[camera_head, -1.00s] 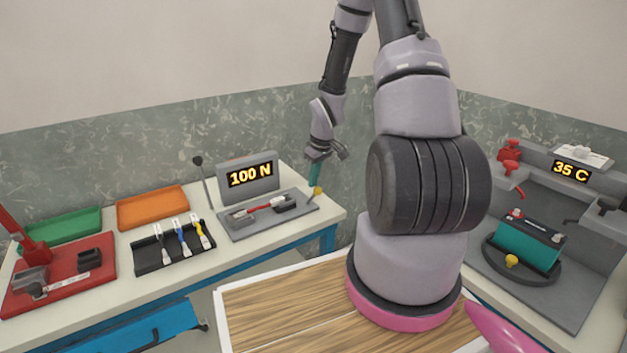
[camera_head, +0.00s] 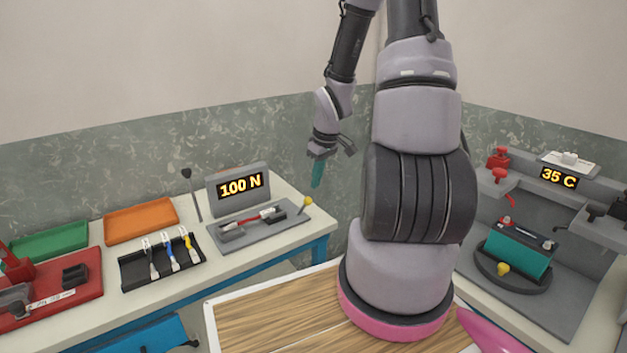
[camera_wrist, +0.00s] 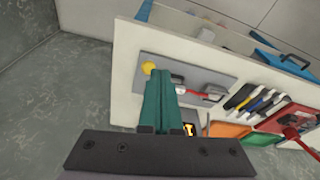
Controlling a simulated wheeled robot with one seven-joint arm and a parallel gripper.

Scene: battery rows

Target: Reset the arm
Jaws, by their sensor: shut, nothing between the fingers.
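My gripper (camera_head: 318,174) hangs at the end of my raised arm in the head view, its teal fingers pointing down. It is a little above and to the right of the 100 N test station's right end, apart from it. In the wrist view my gripper (camera_wrist: 157,105) has its teal fingers together with nothing between them. My arm's large links stand in the middle of the head view and hide part of the room behind.
The left bench holds the 100 N station (camera_head: 262,228), a black tray (camera_head: 133,273) with several cables, an orange tray (camera_head: 140,219), a green tray (camera_head: 50,241) and a red fixture (camera_head: 75,292). At right, a teal battery (camera_head: 517,252) sits by a 35 C display (camera_head: 558,177).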

